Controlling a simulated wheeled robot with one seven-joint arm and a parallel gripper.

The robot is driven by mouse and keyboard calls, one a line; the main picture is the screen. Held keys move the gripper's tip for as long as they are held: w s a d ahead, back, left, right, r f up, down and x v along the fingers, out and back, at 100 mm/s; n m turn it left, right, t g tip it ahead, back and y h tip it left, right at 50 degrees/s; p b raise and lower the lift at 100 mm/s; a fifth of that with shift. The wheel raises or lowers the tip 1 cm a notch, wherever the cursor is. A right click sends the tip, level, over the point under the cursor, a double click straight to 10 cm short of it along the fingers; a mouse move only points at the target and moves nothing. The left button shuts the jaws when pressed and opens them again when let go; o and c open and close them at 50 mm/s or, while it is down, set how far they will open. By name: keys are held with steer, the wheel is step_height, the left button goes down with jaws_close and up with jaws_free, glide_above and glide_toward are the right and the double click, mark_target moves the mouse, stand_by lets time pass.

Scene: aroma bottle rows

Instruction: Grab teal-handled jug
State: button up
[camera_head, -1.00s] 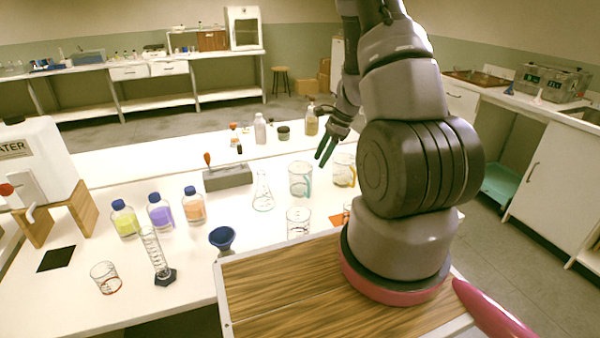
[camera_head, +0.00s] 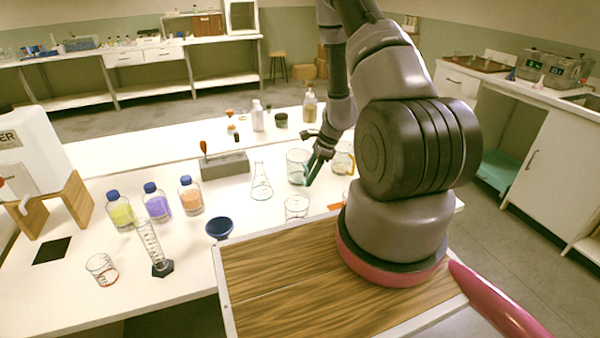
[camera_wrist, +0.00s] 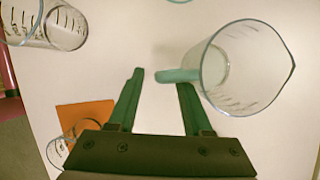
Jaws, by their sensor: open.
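The teal-handled jug (camera_head: 296,168) is clear glass and stands upright on the white table, beyond a small beaker. In the wrist view the jug (camera_wrist: 245,65) is at the upper right, seen from above, with its teal handle (camera_wrist: 176,76) pointing left toward my fingertips. My gripper (camera_head: 312,174) is open and empty, close to the jug's right side in the head view. In the wrist view its two green fingers (camera_wrist: 160,80) stand apart, with the handle end near the right fingertip. I cannot tell whether they touch.
A yellow-handled jug (camera_head: 343,162) stands just right of my gripper. A beaker (camera_head: 296,207) stands in front and a conical flask (camera_head: 261,183) to the left. An orange square (camera_wrist: 85,118) lies at the wrist view's lower left. Blue-capped bottles (camera_head: 157,203) stand farther left.

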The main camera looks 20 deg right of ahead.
steer(key=shift+a+f, duration=0.15)
steer(key=shift+f, duration=0.1)
jaws_close()
stand_by(1.3)
